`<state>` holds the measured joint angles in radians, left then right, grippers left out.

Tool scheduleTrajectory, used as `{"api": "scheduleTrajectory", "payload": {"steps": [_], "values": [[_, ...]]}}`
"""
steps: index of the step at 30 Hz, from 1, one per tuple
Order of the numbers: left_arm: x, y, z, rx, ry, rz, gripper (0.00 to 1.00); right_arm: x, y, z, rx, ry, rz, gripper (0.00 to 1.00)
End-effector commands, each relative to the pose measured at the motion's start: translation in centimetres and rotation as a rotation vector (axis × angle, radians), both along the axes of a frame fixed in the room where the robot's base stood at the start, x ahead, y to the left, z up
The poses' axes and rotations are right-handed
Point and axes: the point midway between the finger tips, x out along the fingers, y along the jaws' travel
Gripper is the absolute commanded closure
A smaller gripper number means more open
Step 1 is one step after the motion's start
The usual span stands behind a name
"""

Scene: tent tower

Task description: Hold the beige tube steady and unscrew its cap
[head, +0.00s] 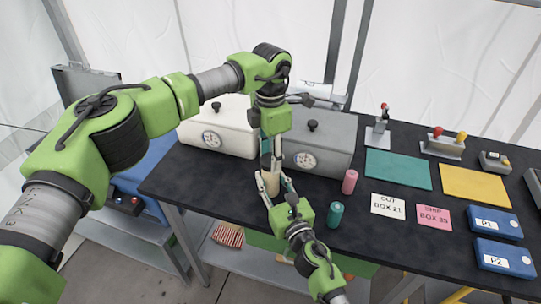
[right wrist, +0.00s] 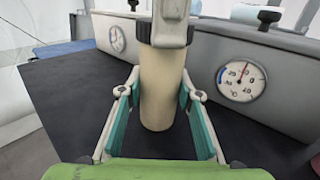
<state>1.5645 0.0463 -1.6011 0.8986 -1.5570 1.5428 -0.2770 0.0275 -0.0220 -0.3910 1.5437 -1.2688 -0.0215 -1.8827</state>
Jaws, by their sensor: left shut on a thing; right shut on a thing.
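The beige tube (head: 270,183) stands upright near the table's left front, before the grey box. It also shows in the right wrist view (right wrist: 160,92), between the teal pads of my right gripper (right wrist: 160,96). The right gripper (head: 273,186) reaches in from the front and is shut on the tube's body. My left gripper (head: 270,155) points down from above and is shut at the tube's top, on its cap. The left gripper hides most of the cap, so I cannot tell whether it is loose.
A white box (head: 228,118) and a grey box (head: 335,135), both with dials, stand close behind. A pink tube (head: 349,181) and a green tube (head: 335,214) stand to the right. Green (head: 398,169) and yellow mats lie farther right. Dark tabletop is clear at left.

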Motion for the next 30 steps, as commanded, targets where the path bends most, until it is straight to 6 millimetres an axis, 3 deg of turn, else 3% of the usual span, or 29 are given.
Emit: {"api": "scheduleTrajectory", "payload": {"steps": [30], "values": [[-0.01, -0.08, 0.13, 0.0, 0.001, 2.085, 0.88, 0.01, -0.05, -0.07, 0.0, 0.001, -0.001, 1.0]]}}
